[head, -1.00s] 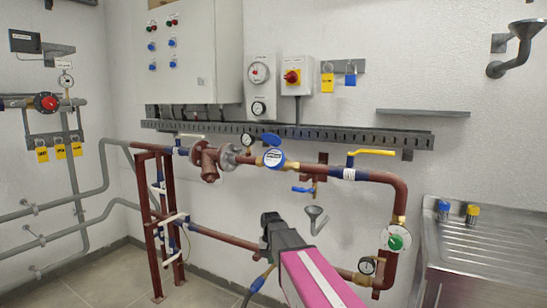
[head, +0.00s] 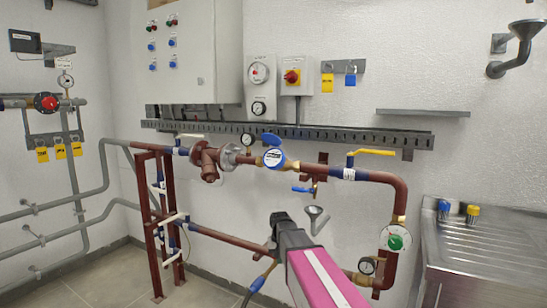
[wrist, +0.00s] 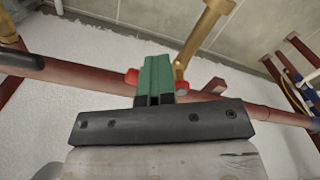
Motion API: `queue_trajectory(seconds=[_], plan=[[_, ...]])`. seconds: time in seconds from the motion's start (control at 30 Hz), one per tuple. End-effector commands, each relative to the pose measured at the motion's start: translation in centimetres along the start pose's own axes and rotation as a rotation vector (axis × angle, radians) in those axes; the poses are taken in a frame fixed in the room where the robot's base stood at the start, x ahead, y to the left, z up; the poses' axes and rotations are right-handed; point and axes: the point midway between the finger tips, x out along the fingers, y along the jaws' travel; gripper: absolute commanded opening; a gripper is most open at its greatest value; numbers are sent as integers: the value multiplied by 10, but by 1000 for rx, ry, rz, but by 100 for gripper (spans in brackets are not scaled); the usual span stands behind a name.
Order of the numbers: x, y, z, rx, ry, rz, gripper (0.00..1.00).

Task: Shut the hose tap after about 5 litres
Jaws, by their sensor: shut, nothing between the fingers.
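In the wrist view, my gripper (wrist: 157,66) has its green fingers together, with nothing between them. A red bar-like part, apparently the hose tap's handle (wrist: 182,88), shows at both sides of the fingers. Its middle is hidden, and I cannot tell whether the fingers touch it. A brass fitting (wrist: 205,35) rises beside it, in front of the brown pipe. In the head view, my dark gripper body (head: 284,231) hides most of the tap area on the lower pipe. A hose with a blue collar (head: 257,285) shows below. The water meter (head: 273,157) has its blue lid up; its reading is illegible.
The upper brown pipe carries a yellow lever valve (head: 372,152) and a small blue-handled tap (head: 302,189). A grey funnel (head: 318,213) is close to my arm. A green-centred round valve (head: 396,241) and a steel sink (head: 480,235) are on the right.

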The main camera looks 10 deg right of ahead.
Motion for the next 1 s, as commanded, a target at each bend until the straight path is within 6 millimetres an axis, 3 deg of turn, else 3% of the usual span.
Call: queue_trajectory(seconds=[1.0], plan=[[0,30,-24,8,8,6,0]])
